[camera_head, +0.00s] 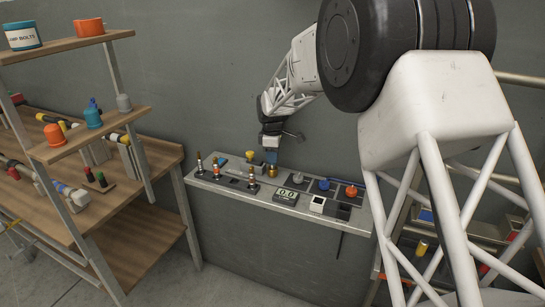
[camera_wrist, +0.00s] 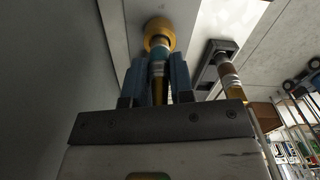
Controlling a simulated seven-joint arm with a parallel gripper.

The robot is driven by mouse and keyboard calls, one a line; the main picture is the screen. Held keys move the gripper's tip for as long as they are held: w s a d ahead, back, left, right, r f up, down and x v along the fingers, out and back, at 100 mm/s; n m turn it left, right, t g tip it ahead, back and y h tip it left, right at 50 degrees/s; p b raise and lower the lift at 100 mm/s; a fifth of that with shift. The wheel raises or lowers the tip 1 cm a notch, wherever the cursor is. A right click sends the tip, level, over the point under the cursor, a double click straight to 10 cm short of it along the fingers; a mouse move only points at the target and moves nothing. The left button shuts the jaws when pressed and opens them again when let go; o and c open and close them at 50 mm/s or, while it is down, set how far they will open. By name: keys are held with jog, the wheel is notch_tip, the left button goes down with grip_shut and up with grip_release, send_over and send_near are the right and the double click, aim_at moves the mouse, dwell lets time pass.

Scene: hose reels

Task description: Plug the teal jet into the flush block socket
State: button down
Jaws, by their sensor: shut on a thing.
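My gripper (camera_head: 270,152) is over the far side of the grey bench, fingers pointing down. In the wrist view its two blue-grey fingers (camera_wrist: 164,82) are shut on the teal jet (camera_wrist: 157,55), which has a teal band and brass parts. A round brass fitting (camera_wrist: 159,32) lies at the jet's far end; it looks like the brass piece (camera_head: 272,171) below the fingers in the head view. The jet's end meets or overlaps this fitting; I cannot tell whether it is inside it. The jet is mostly hidden by the fingers in the head view.
A jet with a brown band (camera_wrist: 229,71) stands close to the right in the wrist view. Several upright jets (camera_head: 252,178) stand on the bench's left half. A wooden shelf (camera_head: 85,113) stands left.

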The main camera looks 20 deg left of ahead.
jog(key=shift+f, duration=0.2)
jog(key=shift+f, duration=0.15)
jog(key=c, duration=1)
grip_release()
notch_tip(320, 180, up, 12)
jog(key=shift+f, duration=0.1)
jog(key=shift+r, duration=0.25)
dwell(0.5)
